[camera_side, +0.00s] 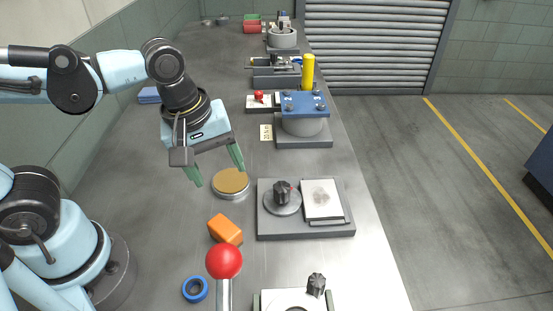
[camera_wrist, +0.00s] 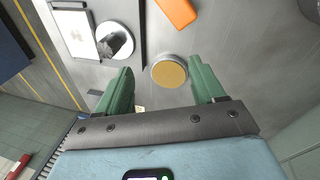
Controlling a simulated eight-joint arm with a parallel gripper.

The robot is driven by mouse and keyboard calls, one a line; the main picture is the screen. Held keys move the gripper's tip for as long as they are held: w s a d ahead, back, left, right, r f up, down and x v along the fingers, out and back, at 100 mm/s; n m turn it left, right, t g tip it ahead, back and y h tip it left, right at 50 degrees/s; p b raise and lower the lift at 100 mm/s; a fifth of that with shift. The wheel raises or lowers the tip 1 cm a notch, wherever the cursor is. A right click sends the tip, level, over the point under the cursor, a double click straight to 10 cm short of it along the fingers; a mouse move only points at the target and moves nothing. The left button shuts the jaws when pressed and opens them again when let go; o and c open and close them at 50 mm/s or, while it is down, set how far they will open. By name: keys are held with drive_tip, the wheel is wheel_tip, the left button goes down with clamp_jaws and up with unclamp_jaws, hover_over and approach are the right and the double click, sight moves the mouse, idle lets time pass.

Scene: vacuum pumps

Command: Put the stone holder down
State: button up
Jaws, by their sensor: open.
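A round metal disc with a tan top (camera_side: 231,181), which may be the stone holder, lies flat on the bench. It also shows in the wrist view (camera_wrist: 169,72), beyond and between my fingertips. My gripper (camera_side: 217,175) has its green fingers spread, with nothing between them. It hangs above the bench, just behind and left of the disc in the side view, and appears apart from it. Both fingers also show in the wrist view (camera_wrist: 161,76). I cannot tell for certain which object is the stone holder.
An orange block (camera_side: 225,230) lies in front of the disc. A dark plate (camera_side: 300,233) to the right bears a knobbed grey disc (camera_side: 281,203) and a white pad (camera_side: 321,199). A blue-topped pump (camera_side: 303,112) stands behind. A red ball on a post (camera_side: 224,262) and blue ring (camera_side: 195,289) are near the front.

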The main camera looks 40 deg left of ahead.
drive_tip(key=w+a+r+m+t, duration=0.1)
drive_tip(key=w+a+m+t, duration=0.2)
drive_tip(key=m, duration=0.8)
drive_tip(key=a+t, duration=0.2)
drive_tip(key=a, duration=0.2)
drive_tip(key=shift+w+a+r+m+y, duration=0.15)
drive_tip(key=shift+w+a+m+y, duration=0.15)
drive_tip(key=shift+w+m+y, duration=0.1)
drive_tip(key=o, duration=0.6)
drive_tip(key=shift+c, duration=0.2)
drive_tip(key=g, duration=0.7)
approach(224, 226)
drive_tip(key=shift+f, duration=5.3)
